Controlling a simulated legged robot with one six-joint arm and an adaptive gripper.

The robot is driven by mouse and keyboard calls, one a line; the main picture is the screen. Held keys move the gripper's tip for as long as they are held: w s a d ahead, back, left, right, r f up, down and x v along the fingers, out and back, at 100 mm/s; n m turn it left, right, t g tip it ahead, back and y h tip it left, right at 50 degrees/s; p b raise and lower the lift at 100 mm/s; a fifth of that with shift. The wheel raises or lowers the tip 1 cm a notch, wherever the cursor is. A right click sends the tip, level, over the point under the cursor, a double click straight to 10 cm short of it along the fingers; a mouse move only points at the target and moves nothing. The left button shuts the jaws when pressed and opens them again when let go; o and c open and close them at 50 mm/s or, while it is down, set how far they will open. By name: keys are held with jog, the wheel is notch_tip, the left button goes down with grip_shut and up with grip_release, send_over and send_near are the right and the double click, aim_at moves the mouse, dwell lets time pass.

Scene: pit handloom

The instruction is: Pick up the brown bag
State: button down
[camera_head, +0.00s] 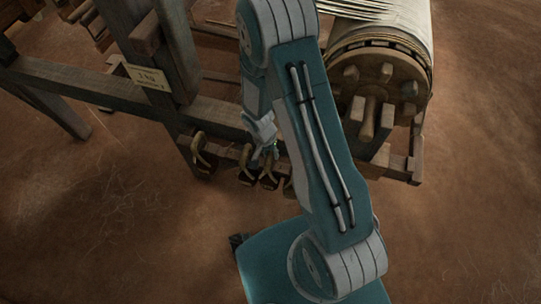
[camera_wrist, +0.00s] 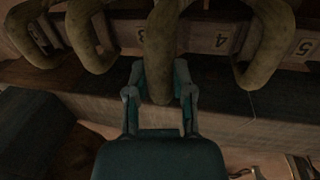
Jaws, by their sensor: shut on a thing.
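Several brown, thick, looped pieces hang in a row along the low wooden beam of the loom; I take the one at my gripper as the brown bag (camera_wrist: 160,48). In the wrist view its curved lower end comes down between my fingertips, with a finger on each side. My gripper (camera_wrist: 159,92) is shut on this loop. In the head view my gripper (camera_head: 268,150) is at the hanging row, partly covered by my arm. A bag body cannot be made out; only the loop shows clearly.
Neighbouring loops hang close by, on the left (camera_wrist: 90,40) and right (camera_wrist: 268,45). Numbered labels such as 4 (camera_wrist: 220,40) and 5 (camera_wrist: 304,47) mark the beam. A cloth roll (camera_head: 385,55) with a pegged wheel stands right. The brown floor (camera_head: 120,220) is open in front.

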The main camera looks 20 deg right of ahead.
jog(key=s+a, duration=1)
jog(key=s, duration=0.4)
jog(key=shift+s+a, duration=0.3)
jog(key=shift+w, duration=0.3)
